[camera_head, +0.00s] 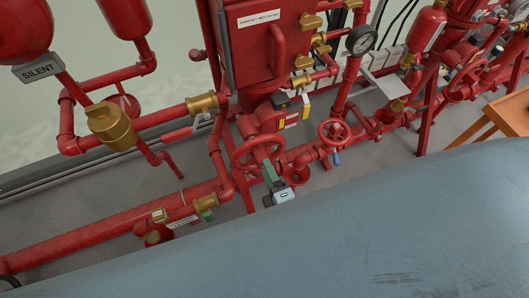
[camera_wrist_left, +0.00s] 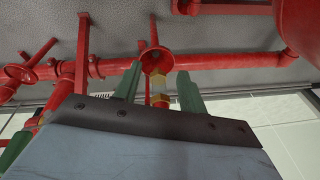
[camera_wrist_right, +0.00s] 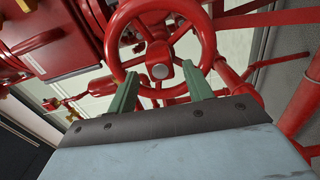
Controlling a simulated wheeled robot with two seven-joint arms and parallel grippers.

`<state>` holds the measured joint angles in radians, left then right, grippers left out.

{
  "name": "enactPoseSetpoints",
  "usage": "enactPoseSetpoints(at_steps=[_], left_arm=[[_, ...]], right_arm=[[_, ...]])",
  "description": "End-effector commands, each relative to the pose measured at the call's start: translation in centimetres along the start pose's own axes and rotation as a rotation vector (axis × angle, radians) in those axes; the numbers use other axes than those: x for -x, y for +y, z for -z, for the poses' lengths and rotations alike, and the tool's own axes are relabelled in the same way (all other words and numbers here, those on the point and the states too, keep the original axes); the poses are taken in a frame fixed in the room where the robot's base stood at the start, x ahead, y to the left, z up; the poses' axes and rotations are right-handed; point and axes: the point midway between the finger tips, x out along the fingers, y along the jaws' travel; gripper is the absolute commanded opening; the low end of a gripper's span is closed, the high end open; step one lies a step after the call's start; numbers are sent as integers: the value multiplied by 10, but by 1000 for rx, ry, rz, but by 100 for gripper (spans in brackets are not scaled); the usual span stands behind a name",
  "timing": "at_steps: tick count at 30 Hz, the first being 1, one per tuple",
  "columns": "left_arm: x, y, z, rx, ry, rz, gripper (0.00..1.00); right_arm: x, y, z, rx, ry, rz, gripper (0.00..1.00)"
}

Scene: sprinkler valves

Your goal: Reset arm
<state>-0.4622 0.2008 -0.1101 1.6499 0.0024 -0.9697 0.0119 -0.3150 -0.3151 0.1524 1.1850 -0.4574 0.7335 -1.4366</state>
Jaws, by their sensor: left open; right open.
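A large red handwheel (camera_head: 256,150) stands on the pipework in the middle of the head view. My right gripper (camera_head: 270,172) is just in front of its lower rim. In the right wrist view the wheel (camera_wrist_right: 160,71) fills the top, and the green fingers of my right gripper (camera_wrist_right: 159,88) are apart with nothing held. The left wrist view shows the green fingers of my left gripper (camera_wrist_left: 158,84) apart and empty. Beyond them is a brass fitting (camera_wrist_left: 158,84) below a red valve part (camera_wrist_left: 154,57). I cannot tell whether the right fingers touch the wheel.
A smaller red handwheel (camera_head: 334,133) is to the right, below a pressure gauge (camera_head: 361,40). A red cabinet (camera_head: 262,50) stands behind. A long red pipe (camera_head: 100,232) runs low at the left. A wooden table (camera_head: 505,115) is at the right. Grey floor (camera_head: 380,160) shows between pipes.

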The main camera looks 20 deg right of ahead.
Motion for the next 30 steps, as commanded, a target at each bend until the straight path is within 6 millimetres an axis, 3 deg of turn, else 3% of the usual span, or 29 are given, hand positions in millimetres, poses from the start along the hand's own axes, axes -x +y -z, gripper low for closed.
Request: enactPoseSetpoints(at_steps=[7,24,27,30], left_arm=[[6,-1,1,0,0,0,41],[5,-1,1,0,0,0,41],[-2,2,-4,0,-6,-4,41],[-21,9,-19,1,-20,-14,41]], right_arm=[[29,0,0,0,0,1,51],[30,0,0,-2,0,2,51],[33,-11,0,-47,5,40,51],[43,-44,-1,-183,5,163,51]])
